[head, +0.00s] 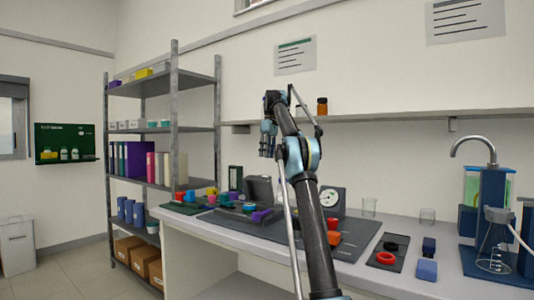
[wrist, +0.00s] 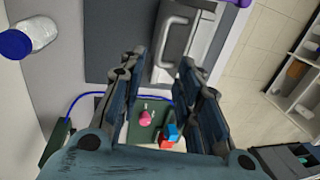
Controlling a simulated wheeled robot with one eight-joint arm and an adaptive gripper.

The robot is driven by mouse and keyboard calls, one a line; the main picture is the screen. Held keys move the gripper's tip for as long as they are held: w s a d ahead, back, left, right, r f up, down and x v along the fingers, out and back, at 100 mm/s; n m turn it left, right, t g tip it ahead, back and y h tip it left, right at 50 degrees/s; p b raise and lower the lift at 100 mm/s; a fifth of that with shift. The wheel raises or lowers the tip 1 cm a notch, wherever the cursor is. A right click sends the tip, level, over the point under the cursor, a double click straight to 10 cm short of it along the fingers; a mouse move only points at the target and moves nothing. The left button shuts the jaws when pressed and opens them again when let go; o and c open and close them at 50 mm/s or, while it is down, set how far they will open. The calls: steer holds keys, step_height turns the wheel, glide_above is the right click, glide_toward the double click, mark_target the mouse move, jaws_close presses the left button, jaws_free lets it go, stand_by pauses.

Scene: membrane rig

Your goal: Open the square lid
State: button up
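A grey square lid with a bar handle (wrist: 180,38) shows at the top of the wrist view, just beyond my fingertips. It seems to be the dark grey box-like piece (head: 258,188) on the bench in the head view. I cannot tell whether it is shut. My gripper (head: 268,143) is raised above the bench in the head view, apart from the lid. In the wrist view my gripper (wrist: 160,72) has its two fingers spread, with nothing between them. My arm hides part of the bench behind it.
A dark mat (head: 352,246) covers the bench middle. A gauge (head: 331,198) stands right of the lid. A green tray (wrist: 143,131) with small coloured pieces shows between my fingers. A blue-capped jar (wrist: 33,37) is at left. A wall shelf (head: 400,118) runs behind.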

steer(key=shift+d+r, duration=0.1)
steer(key=shift+r, duration=0.6)
jaws_close()
step_height(320, 180, down, 10)
steer(key=m+t+h, duration=0.4)
steer(key=m+t, duration=0.1)
steer(key=m, duration=1.3)
steer(key=shift+s+d+f, duration=0.25)
steer(key=shift+d, duration=0.05)
